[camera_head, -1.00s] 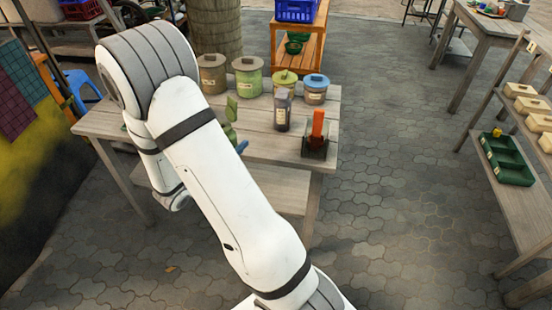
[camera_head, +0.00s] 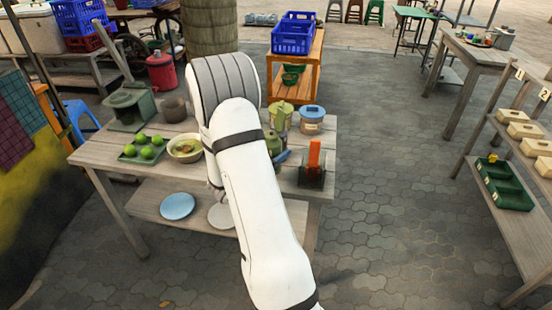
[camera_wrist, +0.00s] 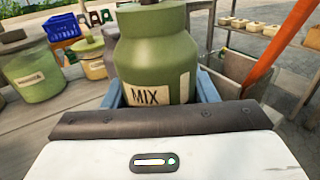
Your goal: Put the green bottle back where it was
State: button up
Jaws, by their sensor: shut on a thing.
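The green bottle (camera_wrist: 152,50) stands upright in the wrist view, with a dark "MIX" label on its front and its top cut off. My gripper (camera_wrist: 160,96) has its blue fingers closed around the bottle's lower part. In the head view, the bottle (camera_head: 273,143) shows partly beside my arm, over the right part of the wooden table (camera_head: 180,190). A blue fingertip of my gripper (camera_head: 282,157) shows there too. Whether the bottle's base touches the table is hidden.
A dark holder (camera_head: 312,180) with an orange handle stands close right of the bottle. A blue-lidded pot (camera_head: 312,122) and a green canister (camera_head: 282,118) stand behind. A bowl (camera_head: 184,148), limes on a tray (camera_head: 143,149) and a mortar (camera_head: 174,110) occupy the left.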

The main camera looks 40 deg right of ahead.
jog(key=shift+w+d, duration=0.1)
jog(key=shift+d, duration=0.3)
jog(key=shift+f, duration=1.65)
jog(key=shift+f, duration=0.1)
jog(key=shift+f+b, duration=0.2)
jog(key=shift+b, duration=0.1)
jog(key=o, duration=1)
jog(key=shift+r, duration=0.1)
